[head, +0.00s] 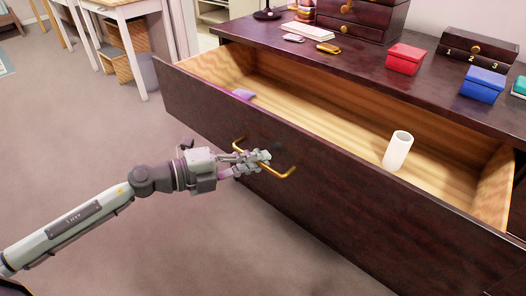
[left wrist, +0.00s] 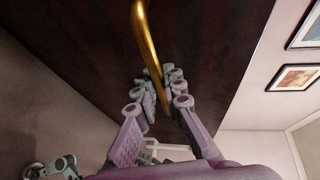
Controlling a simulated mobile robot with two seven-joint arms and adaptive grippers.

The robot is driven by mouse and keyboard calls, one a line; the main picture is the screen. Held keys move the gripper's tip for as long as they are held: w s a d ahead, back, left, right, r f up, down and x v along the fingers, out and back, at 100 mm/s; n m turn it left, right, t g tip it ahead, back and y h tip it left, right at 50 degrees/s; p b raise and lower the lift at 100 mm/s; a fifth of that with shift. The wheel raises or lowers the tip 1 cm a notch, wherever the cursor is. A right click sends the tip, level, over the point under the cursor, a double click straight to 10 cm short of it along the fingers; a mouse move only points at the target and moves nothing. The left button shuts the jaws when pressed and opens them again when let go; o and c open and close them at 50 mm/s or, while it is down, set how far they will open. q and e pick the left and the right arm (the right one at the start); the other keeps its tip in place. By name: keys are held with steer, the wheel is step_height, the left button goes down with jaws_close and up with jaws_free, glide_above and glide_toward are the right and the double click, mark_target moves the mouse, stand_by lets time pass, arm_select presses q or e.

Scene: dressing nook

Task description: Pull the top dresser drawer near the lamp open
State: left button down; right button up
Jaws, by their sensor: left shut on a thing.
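The top dresser drawer (head: 300,185) is dark wood and stands well open in the head view, its light wood inside showing. Its brass bar handle (head: 284,174) is on the drawer front. My left gripper (head: 258,161) is shut on the handle near its middle. In the left wrist view the brass handle (left wrist: 148,45) runs down between the two fingers of my left gripper (left wrist: 165,88). The lamp (head: 267,13) shows only its dark base at the top edge of the head view. My right gripper is not in view.
A white cylinder (head: 397,151) stands inside the drawer and a small purple item (head: 243,94) lies at its left. Red (head: 405,59) and blue (head: 482,85) boxes stand on the dresser top. Clear floor (head: 90,160) lies left of the drawer; a white table (head: 125,10) stands behind.

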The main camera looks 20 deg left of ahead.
arm_select(q)
steer(key=shift+s+a, duration=0.25)
steer(key=shift+s, duration=0.35)
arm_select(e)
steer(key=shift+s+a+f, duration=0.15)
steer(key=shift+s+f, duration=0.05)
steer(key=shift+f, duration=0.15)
arm_select(q)
steer(key=c, duration=1.9)
jaws_free()
steer(key=v, duration=1.2)
steer(key=shift+r, duration=0.2)
steer(key=shift+w, duration=0.1)
